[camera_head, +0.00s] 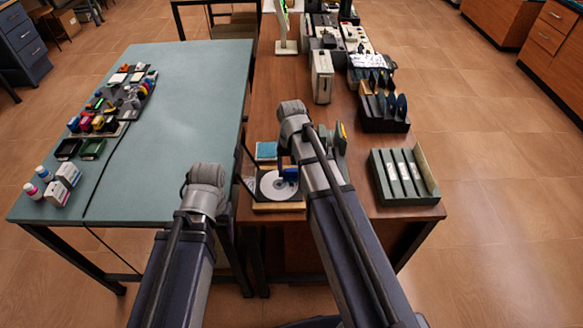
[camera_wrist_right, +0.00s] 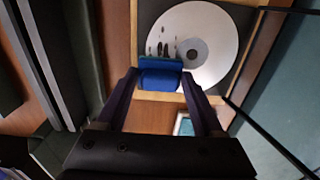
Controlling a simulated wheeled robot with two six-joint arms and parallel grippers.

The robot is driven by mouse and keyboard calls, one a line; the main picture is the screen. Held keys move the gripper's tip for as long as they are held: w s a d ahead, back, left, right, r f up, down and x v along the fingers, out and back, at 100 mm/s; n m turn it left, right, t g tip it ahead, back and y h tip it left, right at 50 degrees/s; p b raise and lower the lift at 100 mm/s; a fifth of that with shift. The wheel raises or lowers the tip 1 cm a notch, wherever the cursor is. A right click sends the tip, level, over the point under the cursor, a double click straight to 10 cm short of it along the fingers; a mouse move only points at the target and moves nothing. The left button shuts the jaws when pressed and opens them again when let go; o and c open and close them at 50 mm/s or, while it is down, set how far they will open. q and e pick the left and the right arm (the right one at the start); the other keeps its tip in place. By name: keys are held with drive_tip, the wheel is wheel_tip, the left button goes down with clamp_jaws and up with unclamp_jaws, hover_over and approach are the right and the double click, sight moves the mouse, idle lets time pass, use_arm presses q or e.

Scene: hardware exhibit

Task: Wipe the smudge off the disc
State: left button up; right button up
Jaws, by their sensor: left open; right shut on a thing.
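The silver disc (camera_head: 275,187) lies flat in a dark, wood-edged holder (camera_head: 280,206) at the near end of the brown table. In the right wrist view the disc (camera_wrist_right: 215,28) shows dark streaks, the smudge (camera_wrist_right: 158,49), beside its hub. My right gripper (camera_wrist_right: 160,82) is shut on a blue pad (camera_wrist_right: 160,64), which overlaps the disc's edge just by the smudge; I cannot tell whether it touches. The pad (camera_head: 289,173) also shows in the head view. My left arm is over the gap between the tables; its gripper is hidden.
A dark rack (camera_head: 384,108) and several devices sit farther back. The teal table (camera_head: 170,130) at left holds bottles and small coloured parts. A teal square item (camera_head: 266,150) lies behind the holder.

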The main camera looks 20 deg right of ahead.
sight(292, 194)
drive_tip(key=shift+s+a+f, duration=0.1)
drive_tip(key=shift+s+a, duration=0.1)
drive_tip(key=shift+s, duration=0.5)
drive_tip(key=shift+s+a, duration=0.2)
drive_tip(key=shift+s, duration=0.5)
drive_tip(key=shift+s+a, duration=0.25)
drive_tip(key=shift+s, duration=0.6)
drive_tip(key=shift+s+a, duration=0.2)
drive_tip(key=shift+s, duration=0.6)
drive_tip(key=shift+w, duration=0.1)
wheel_tip(292, 194, up, 6)
drive_tip(key=p, duration=0.6)
wheel_tip(292, 194, up, 3)
drive_tip(key=p, duration=0.3)
